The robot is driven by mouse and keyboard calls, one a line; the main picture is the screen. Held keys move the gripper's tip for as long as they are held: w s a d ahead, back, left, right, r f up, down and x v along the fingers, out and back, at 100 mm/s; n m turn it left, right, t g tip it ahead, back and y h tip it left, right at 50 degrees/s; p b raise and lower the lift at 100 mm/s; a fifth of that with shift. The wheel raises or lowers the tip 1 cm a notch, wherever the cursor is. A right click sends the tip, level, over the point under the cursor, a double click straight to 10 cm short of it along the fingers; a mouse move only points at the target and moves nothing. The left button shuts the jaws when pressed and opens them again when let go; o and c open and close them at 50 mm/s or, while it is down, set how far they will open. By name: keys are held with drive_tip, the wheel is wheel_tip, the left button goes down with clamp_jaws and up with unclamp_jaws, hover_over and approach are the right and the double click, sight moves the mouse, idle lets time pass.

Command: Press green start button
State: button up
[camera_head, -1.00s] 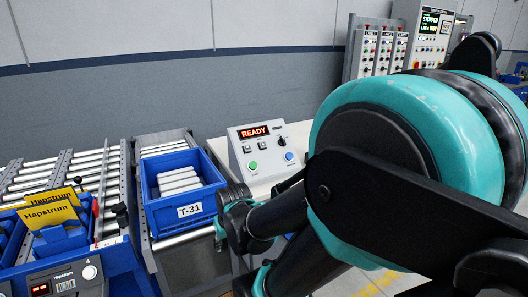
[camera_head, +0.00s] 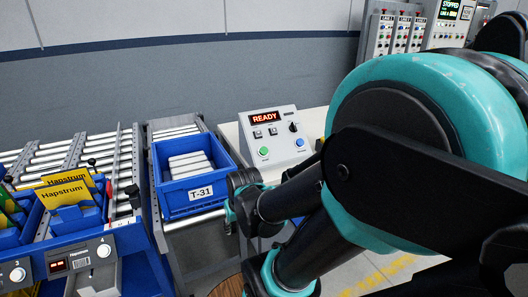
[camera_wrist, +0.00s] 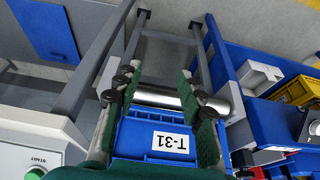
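The green start button (camera_head: 263,151) is at the lower left of a light grey control box (camera_head: 285,158) with a red READY display (camera_head: 264,117). In the wrist view the green button (camera_wrist: 36,173), labelled START, shows at the lower left corner, partly cut off by the frame edge. My gripper (camera_wrist: 165,88) is open, its two green-padded fingers apart with nothing held. Behind the fingers is the blue T-31 bin (camera_wrist: 150,140); the button is off to their left. In the head view my arm hides much of the area right of the box, and the fingers are not clearly seen.
The blue T-31 bin (camera_head: 193,204) with white pieces sits on a roller conveyor left of the control box. A blue button (camera_head: 300,142) and black knob (camera_head: 293,127) are on the same box. Blue bins with yellow Hapstrum cards (camera_head: 66,193) are at far left.

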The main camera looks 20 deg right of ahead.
clamp_jaws()
idle(1.3)
